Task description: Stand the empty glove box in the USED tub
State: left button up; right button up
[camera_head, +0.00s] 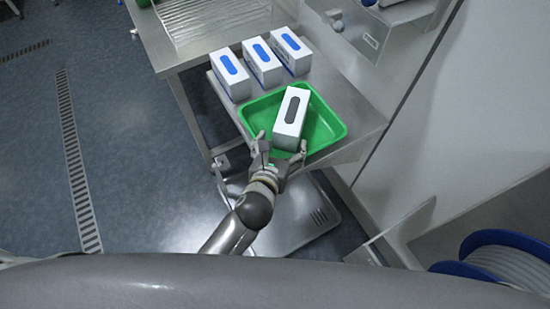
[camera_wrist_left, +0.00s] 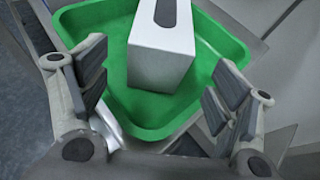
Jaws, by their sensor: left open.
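In the left wrist view the box (camera_wrist_left: 160,68) stands on the floor of the tub (camera_wrist_left: 222,38). My left gripper (camera_head: 280,150) is at the near edge of the tub. Its fingers are spread apart and empty, with the box beyond them and not between them. Any label on the tub cannot be read. My right gripper does not show.
Three white boxes with blue oval openings (camera_head: 262,64) stand in a row on the steel table (camera_head: 357,110) behind the tub. A clear ridged tray (camera_head: 212,22) lies farther back. A wall panel (camera_head: 440,110) borders the table on the right. A blue reel (camera_head: 505,255) is at lower right.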

pick_arm(q)
jog(key=v, duration=0.6)
jog(key=shift+s+r+b, duration=0.2)
jog(key=shift+s+b, duration=0.05)
jog(key=shift+b, duration=0.2)
